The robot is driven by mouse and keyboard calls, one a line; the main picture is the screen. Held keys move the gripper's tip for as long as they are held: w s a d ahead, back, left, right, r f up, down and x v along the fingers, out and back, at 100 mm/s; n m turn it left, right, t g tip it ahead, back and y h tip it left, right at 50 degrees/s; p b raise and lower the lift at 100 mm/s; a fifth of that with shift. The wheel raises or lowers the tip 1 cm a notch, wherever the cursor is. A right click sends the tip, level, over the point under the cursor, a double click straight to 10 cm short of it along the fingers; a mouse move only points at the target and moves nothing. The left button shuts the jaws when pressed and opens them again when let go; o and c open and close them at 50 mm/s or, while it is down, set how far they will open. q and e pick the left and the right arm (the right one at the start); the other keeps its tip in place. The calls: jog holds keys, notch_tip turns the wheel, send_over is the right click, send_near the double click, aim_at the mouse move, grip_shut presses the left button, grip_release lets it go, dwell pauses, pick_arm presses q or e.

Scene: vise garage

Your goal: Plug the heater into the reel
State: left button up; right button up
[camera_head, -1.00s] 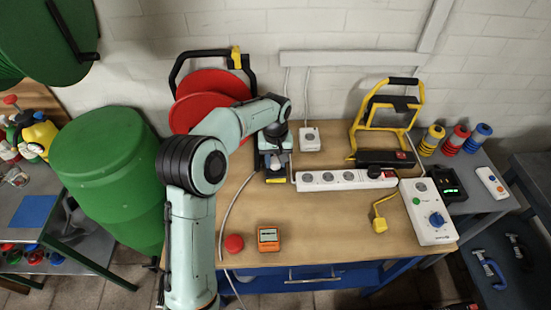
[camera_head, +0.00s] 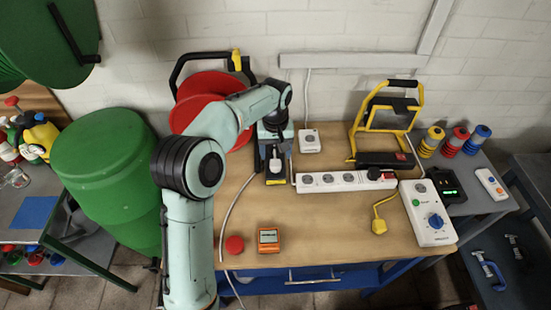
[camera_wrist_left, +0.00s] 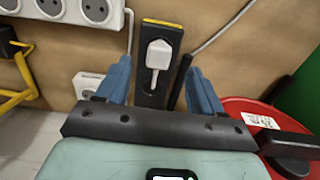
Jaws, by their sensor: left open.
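The reel (camera_head: 196,88), with red discs and a black frame, stands at the back left of the bench; its red rim (camera_wrist_left: 248,108) shows in the left wrist view. A white plug (camera_head: 275,165) with a cord sits upright on a black holder (camera_head: 276,181) with a yellow edge. In the left wrist view the plug (camera_wrist_left: 158,54) lies between the two blue fingers of my left gripper (camera_wrist_left: 158,72), which are apart and do not touch it. I cannot tell which thing is the heater. My right gripper is not in view.
A white power strip (camera_head: 340,181), yellow work light (camera_head: 385,120) and white switch box (camera_head: 426,212) stand to the right. A yellow plug (camera_head: 379,226), an orange meter (camera_head: 268,240) and a red knob (camera_head: 234,244) lie at the front. The bench middle (camera_head: 310,210) is clear.

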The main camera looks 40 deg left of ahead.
pick_arm(q)
notch_tip(320, 180, up, 8)
jog(key=p, duration=0.1)
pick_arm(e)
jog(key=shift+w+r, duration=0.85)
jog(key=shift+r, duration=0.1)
pick_arm(q)
jog(key=shift+f, duration=0.15)
